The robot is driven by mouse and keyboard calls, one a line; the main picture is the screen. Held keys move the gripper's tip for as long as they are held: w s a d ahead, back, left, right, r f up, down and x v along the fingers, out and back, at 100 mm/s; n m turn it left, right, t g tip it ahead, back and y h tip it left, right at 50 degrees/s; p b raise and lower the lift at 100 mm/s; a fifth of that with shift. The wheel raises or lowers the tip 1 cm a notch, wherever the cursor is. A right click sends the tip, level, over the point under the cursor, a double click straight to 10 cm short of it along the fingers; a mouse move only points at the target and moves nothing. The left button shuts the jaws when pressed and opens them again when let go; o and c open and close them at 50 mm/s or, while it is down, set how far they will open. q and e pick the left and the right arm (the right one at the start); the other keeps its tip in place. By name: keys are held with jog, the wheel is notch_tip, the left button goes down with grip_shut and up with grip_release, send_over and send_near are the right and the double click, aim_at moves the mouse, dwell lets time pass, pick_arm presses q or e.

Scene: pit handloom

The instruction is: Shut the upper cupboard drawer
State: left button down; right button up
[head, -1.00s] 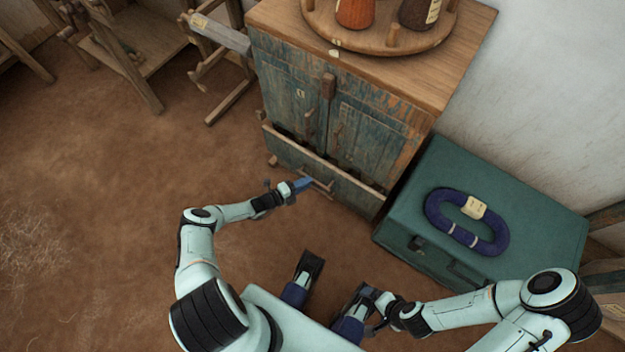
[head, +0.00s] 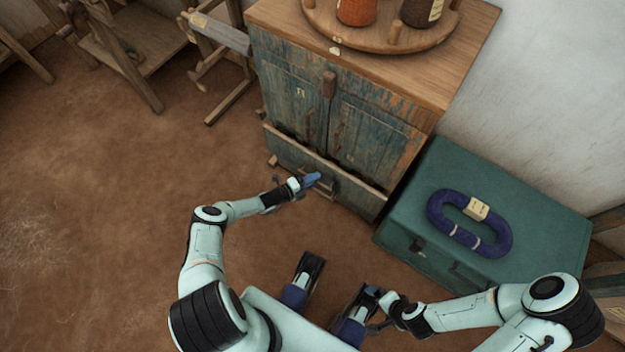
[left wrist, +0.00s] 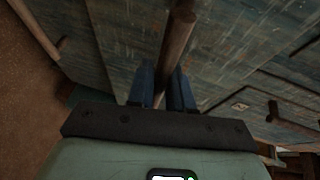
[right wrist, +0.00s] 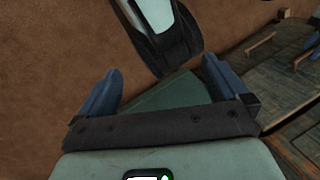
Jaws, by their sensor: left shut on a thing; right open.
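The cupboard (head: 375,148) is weathered blue-green wood with two doors. Below the doors is a wide drawer (head: 356,196) with a pale top edge; a dark gap shows behind that edge, so it stands somewhat open. My left gripper (head: 313,179) is at the drawer's front, shut on its wooden bar handle (head: 325,192). In the left wrist view the handle (left wrist: 178,38) runs between the two blue fingers (left wrist: 164,88). My right gripper (right wrist: 160,88) is open and empty, low near my base; its fingers are apart in the right wrist view.
A green case (head: 520,205) with a coiled blue hank (head: 434,216) on top stands right of the cupboard. A round wooden tray (head: 375,38) with bottles or spools sits on the cupboard. Wooden loom frames (head: 145,75) stand at the back left. The earthen floor at left is clear.

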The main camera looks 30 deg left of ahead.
pick_arm(q)
jog(key=w+b, duration=0.2)
jog(key=w, duration=0.2)
jog(key=shift+d+f+b, duration=0.1)
jog(key=shift+b, duration=0.25)
jog(key=shift+r, duration=0.2)
pick_arm(e)
jog(key=shift+t+h, duration=0.3)
jog(key=shift+t, duration=0.5)
jog(key=w+f, duration=0.1)
jog(key=w+d+f, duration=0.1)
jog(key=w, duration=0.1)
jog(key=w+d+f, duration=0.1)
jog(key=shift+w+f, duration=0.15)
jog(key=shift+w, duration=0.05)
pick_arm(q)
jog(key=c, duration=1.4)
grip_release()
jog(key=p+v, duration=0.3)
jog(key=v, duration=1)
jog(key=shift+s, duration=0.25)
pick_arm(e)
jog(key=s+a+r+g, duration=0.1)
jog(key=s+a+r, duration=0.1)
jog(key=s+r, duration=0.1)
jog(key=shift+s+r+g+y, duration=0.3)
jog(key=shift+s+y, duration=0.1)
jog(key=shift+s, duration=0.4)
